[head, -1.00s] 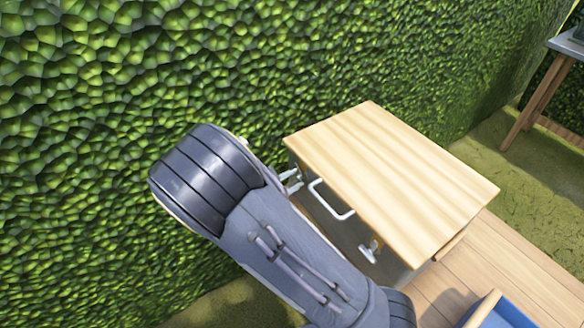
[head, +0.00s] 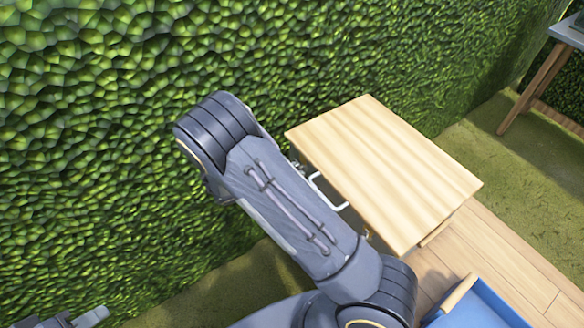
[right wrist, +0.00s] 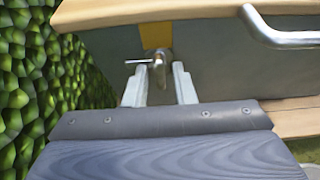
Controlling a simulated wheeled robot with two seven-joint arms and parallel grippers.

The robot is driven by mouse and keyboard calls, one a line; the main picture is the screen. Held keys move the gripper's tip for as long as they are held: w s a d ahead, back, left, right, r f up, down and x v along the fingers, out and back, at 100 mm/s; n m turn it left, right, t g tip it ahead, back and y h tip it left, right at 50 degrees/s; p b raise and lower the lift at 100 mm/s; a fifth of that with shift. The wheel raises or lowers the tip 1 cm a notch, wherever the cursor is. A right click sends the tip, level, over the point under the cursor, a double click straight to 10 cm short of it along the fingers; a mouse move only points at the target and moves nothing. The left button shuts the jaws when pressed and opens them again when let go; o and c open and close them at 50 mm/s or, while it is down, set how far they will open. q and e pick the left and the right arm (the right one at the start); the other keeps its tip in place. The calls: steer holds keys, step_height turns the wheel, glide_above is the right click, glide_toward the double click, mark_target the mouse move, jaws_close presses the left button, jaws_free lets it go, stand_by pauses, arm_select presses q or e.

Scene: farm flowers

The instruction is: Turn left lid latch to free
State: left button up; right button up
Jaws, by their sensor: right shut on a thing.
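The wooden-lidded box (head: 385,165) stands by the hedge in the head view. The left lid latch (right wrist: 159,60), a small metal turn-handle in front of a yellow strip, shows on the box front in the right wrist view. My right gripper (right wrist: 157,72) has its two pale fingers at either side of the latch and is shut on it. In the head view my right arm hides this latch and most of the gripper. A grey part at the bottom left edge seems to be my left gripper (head: 85,318); its jaws cannot be made out.
A white bar handle (head: 328,192) sticks out from the box front; it also shows in the right wrist view (right wrist: 280,33). The green hedge (head: 100,120) runs close behind. A blue container (head: 480,305) lies at lower right, and a table (head: 545,80) stands far right.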

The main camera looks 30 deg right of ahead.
stand_by(0.4)
steer(key=o, duration=0.9)
steer(key=shift+o, duration=0.2)
steer(key=v, duration=0.7)
steer(key=shift+a, duration=0.4)
steer(key=shift+r, duration=0.15)
